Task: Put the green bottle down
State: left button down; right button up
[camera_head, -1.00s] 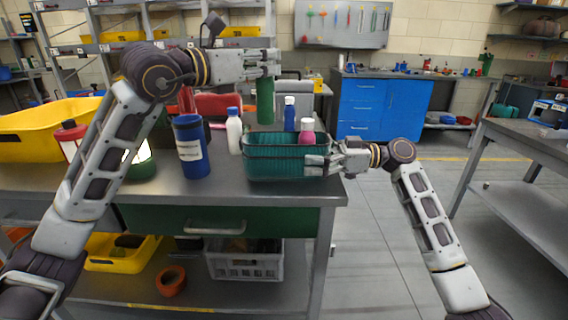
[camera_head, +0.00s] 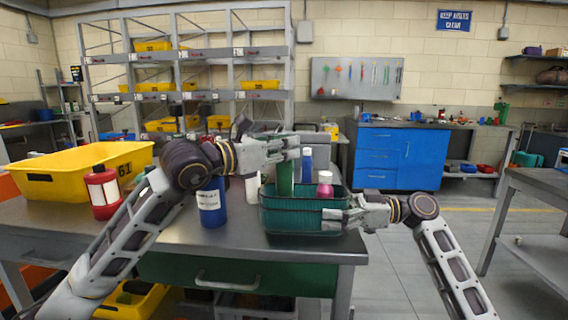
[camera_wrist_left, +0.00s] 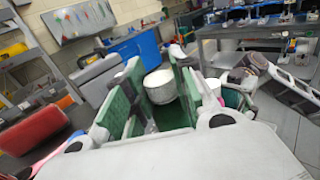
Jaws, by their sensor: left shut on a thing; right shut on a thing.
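My left gripper (camera_head: 290,150) is shut on the upper part of the green bottle (camera_head: 285,178). The bottle hangs upright over the teal tray (camera_head: 300,222), its lower end seeming to be inside the tray's opening. Whether it touches the tray floor is hidden. In the left wrist view a pale round cap (camera_wrist_left: 160,85) shows between the green-padded fingers. My right gripper (camera_head: 345,216) is shut on the tray's right end. A pink bottle with a white cap (camera_head: 325,188) and a blue bottle (camera_head: 307,163) stand at the tray, right of the green bottle.
A white bottle (camera_head: 252,190) and a large blue bottle (camera_head: 212,208) stand left of the tray. A red-and-white container (camera_head: 103,190) and a yellow bin (camera_head: 80,172) are farther left. The tray is near the workbench's (camera_head: 230,248) right edge.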

aim_at(283, 162)
pick_arm(q)
jog(key=shift+f, duration=1.85)
jog(key=shift+f, duration=0.6)
jog(key=c, duration=1.2)
grip_release()
jog(key=shift+r, duration=0.2)
jog(key=shift+r, duration=0.3)
jog(key=shift+s+a+r, duration=0.1)
jog(key=shift+v, duration=5.85)
